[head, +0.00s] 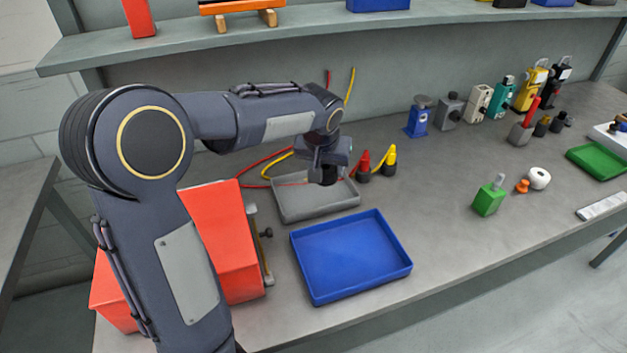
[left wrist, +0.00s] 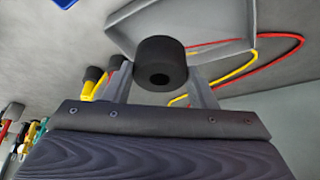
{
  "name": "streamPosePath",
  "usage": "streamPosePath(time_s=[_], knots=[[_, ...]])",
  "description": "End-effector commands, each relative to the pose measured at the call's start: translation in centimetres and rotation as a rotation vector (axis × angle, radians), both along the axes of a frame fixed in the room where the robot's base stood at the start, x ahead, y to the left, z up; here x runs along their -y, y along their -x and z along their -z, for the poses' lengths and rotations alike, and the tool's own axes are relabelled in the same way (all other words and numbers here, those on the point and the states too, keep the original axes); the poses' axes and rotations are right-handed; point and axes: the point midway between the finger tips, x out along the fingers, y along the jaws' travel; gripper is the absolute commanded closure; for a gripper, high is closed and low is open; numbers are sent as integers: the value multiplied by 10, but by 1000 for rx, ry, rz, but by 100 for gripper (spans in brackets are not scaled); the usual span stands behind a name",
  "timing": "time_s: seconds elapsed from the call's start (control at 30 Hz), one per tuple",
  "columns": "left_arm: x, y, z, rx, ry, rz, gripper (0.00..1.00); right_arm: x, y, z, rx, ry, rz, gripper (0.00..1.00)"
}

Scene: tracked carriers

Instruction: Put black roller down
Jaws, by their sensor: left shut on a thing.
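My left gripper (head: 325,166) is shut on the black roller (left wrist: 162,62), a short black cylinder with a hole in its end. In the left wrist view the roller sits between the two fingers (left wrist: 162,80). The tray also shows behind the roller in the left wrist view (left wrist: 205,32). I cannot tell whether the roller touches the tray. My right gripper is not in view.
A blue tray (head: 352,258) lies in front of the grey one. A red box (head: 222,240) stands to the left. Several locks and tools line the back right. The bench middle right of the blue tray is clear.

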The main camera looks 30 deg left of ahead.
Motion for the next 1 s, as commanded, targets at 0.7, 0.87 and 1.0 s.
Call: streamPosePath(time_s=[0.7, 0.87, 1.0], knots=[[-36, -8, 78, -1, 1, 1, 74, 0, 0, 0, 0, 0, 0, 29], [-36, -9, 77, 0, 1, 1, 74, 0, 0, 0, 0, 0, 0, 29], [-36, -9, 81, 0, 1, 1, 74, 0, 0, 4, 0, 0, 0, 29]])
